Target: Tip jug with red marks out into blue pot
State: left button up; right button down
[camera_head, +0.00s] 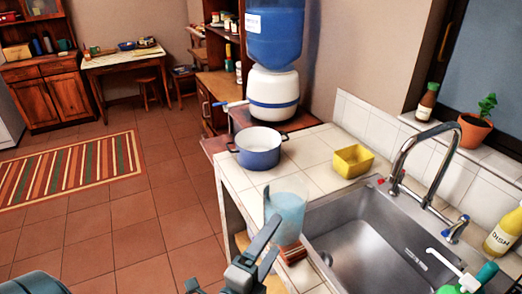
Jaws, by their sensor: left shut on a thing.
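The jug (287,212) is see-through and holds pale blue liquid. It stands about upright near the counter's front edge, left of the sink; I cannot tell whether it rests on the tiles or is held above them. Red marks on it are not clear from here. My left gripper (270,238) is shut on the jug at its near left side, and its fingers hide part of it. The blue pot (260,157), white inside, stands farther back on the tiled counter, a little left of the jug and apart from it. My right gripper is not in view.
A yellow container (352,161) stands behind the steel sink (375,245), near a curved faucet (412,165). A blue water dispenser (274,60) stands behind the pot. A yellow dish bottle (504,232) is at the right. Bare tiles lie between jug and pot.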

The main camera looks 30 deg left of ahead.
aim_at(259, 148)
jog(key=j+z, duration=0.1)
jog(key=z, duration=0.4)
jog(key=k+j+z, duration=0.1)
jog(key=j+z, duration=0.25)
jog(key=k+j+z, duration=0.1)
jog(key=j+z, duration=0.3)
jog(key=k+j+z, duration=0.1)
jog(key=j, duration=0.25)
jog(key=k+j+z, duration=0.1)
jog(key=k+j, duration=0.15)
jog(key=k+j+z, duration=0.1)
jog(key=j, duration=0.3)
jog(key=k+j, duration=0.35)
jog(key=j, duration=0.15)
jog(key=k+j, duration=0.3)
jog(key=j, duration=0.2)
